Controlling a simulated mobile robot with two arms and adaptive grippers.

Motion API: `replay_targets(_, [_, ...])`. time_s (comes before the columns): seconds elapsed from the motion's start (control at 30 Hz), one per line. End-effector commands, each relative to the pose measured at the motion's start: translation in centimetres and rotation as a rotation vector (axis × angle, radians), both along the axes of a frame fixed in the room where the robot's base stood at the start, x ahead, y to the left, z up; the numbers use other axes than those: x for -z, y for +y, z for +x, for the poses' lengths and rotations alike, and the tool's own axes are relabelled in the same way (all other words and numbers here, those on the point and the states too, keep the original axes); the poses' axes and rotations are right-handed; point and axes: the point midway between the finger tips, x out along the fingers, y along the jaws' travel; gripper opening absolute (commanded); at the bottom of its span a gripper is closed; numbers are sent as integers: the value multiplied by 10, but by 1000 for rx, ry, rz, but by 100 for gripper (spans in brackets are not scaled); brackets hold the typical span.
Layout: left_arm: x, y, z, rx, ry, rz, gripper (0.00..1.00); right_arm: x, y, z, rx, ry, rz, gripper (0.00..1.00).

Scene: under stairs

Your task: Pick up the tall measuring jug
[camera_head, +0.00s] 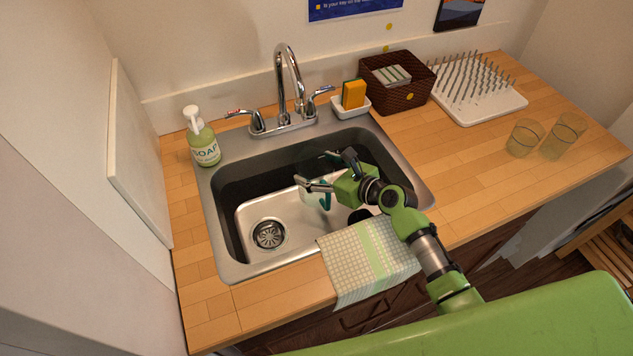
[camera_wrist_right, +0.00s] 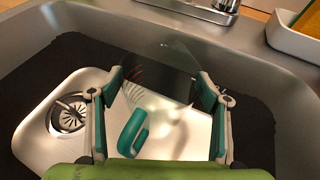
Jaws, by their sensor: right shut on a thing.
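The measuring jug is clear, with a teal handle (camera_wrist_right: 132,132) and faint red markings, and it is inside the sink basin. It also shows in the head view as a pale, see-through shape with a teal handle (camera_head: 325,201). My right gripper (camera_head: 319,171) reaches into the sink from the right. In the wrist view its two teal-padded fingers (camera_wrist_right: 160,82) stand apart on either side of the jug, shut on it. The jug's clear walls are hard to make out, and I cannot tell whether its base touches the sink floor. My left gripper is not in view.
The steel sink (camera_head: 222,235) has a drain (camera_head: 269,234) and a tap (camera_head: 289,85) behind. A soap bottle (camera_head: 205,148), sponge holder (camera_head: 350,107), basket (camera_head: 402,99) and drying rack (camera_head: 482,104) surround it. Two glasses (camera_head: 524,139) (camera_head: 563,136) stand right. A towel (camera_head: 365,258) covers the front edge.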

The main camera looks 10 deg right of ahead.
Motion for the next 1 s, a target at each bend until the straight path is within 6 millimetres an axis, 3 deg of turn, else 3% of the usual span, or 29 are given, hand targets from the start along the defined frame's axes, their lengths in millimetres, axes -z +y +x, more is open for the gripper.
replay_targets(0.23, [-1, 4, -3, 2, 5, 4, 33, -4, 1, -1, -3, 4, 1, 28])
replay_targets(0.7, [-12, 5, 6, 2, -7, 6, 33, -87, 1, 0, -1, 1, 1, 28])
replay_targets(1.0, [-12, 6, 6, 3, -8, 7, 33, -99, 0, -1, 0, 4, 0, 28])
